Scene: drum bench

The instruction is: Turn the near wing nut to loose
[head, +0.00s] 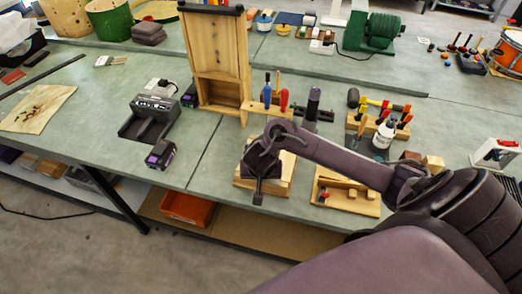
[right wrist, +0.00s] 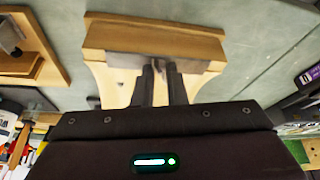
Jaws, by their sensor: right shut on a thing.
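My right gripper (head: 258,197) reaches down over a wooden stand (head: 282,183) at the front edge of the bench in the head view, and my forearm and wrist hide part of the stand. In the right wrist view the stand (right wrist: 150,38) shows a thick wooden bar with a grey metal strip along it. My right gripper's fingertips (right wrist: 162,68) are close together at the strip, shut on a small metal piece, which appears to be the wing nut. The fingers hide most of it, so its angle cannot be told. My left gripper is not in view.
A wooden tray (head: 347,202) stands just right of the stand. A tool rack (head: 268,106) with screwdrivers and a tall wooden box (head: 216,50) are behind it. A black charger (head: 150,117) and battery (head: 160,154) sit to the left. Bench between them is clear.

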